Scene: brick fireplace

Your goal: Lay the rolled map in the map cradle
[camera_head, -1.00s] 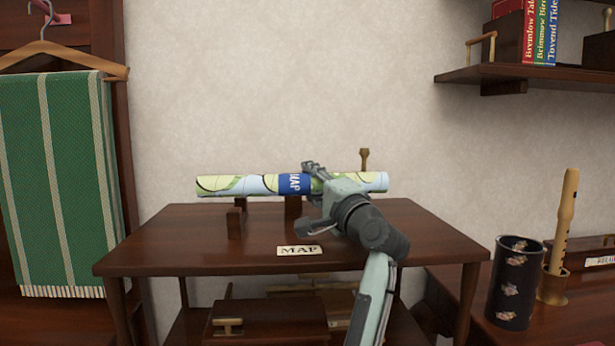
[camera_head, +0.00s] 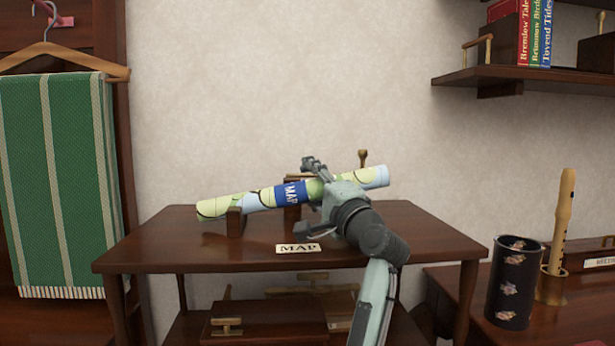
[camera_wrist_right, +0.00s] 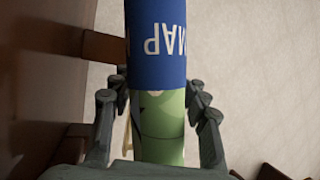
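The rolled map (camera_head: 262,199), pale green and blue with a blue MAP band, is tilted in the head view, its left end lower and its right end raised. My right gripper (camera_head: 318,178) is around it just right of the band. The wrist view shows the fingers (camera_wrist_right: 158,100) close along both sides of the roll (camera_wrist_right: 160,125). The map cradle (camera_head: 235,223) is dark wood on the small table. Its left post stands in front of the map's lower left part; the rest is partly hidden. Contact there is unclear. My left gripper is out of view.
A dark patterned cup (camera_head: 514,283) and a recorder (camera_head: 563,220) in a holder stand lower right. A striped green cloth (camera_head: 60,180) hangs left.

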